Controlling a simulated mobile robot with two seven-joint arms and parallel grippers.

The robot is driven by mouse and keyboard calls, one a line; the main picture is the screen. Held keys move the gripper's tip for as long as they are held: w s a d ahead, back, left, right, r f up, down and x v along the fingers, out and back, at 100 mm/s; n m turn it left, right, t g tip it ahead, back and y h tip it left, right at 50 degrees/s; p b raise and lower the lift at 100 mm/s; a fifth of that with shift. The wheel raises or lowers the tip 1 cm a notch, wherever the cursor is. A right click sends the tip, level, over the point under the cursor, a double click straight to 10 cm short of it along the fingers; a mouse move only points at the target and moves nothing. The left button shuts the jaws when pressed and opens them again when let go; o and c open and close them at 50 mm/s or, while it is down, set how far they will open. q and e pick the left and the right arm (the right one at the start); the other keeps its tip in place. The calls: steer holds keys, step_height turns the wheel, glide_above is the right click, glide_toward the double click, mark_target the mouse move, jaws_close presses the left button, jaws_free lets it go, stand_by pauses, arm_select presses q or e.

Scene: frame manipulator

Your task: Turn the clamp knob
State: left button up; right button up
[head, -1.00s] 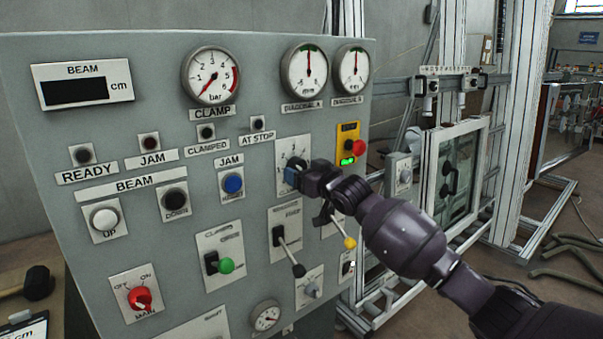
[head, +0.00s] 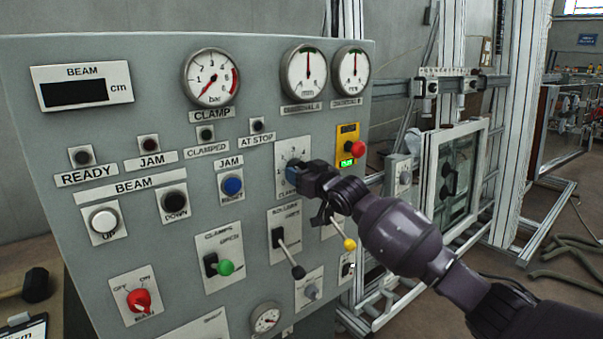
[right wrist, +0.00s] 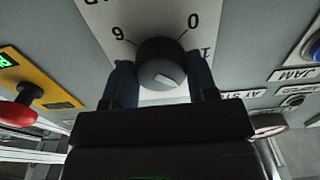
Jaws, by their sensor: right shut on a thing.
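The clamp knob (right wrist: 160,62) is a dark round knob with a pale pointer mark on a white numbered plate (head: 291,150) of the grey panel. In the right wrist view it sits between the two fingers of my right gripper (right wrist: 162,85), which is shut on it, one finger on each side. In the head view my right gripper (head: 298,176) reaches the plate from the right and hides most of the knob. The clamp gauge (head: 210,77) above has its needle near the low end of its scale. My left gripper is not in view.
A red emergency button (head: 355,149) on a yellow plate sits right of the knob. Below are a black-tipped lever (head: 297,271), a yellow-tipped lever (head: 350,244) and a green-tipped lever (head: 226,267). A blue button (head: 232,185) is to the left.

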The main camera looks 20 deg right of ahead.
steer(key=shift+r+n+p, duration=0.1)
steer(key=shift+n+p, duration=1.75)
steer(key=shift+n, duration=2.35)
steer(key=o, duration=0.9)
steer(key=shift+s+d, duration=0.1)
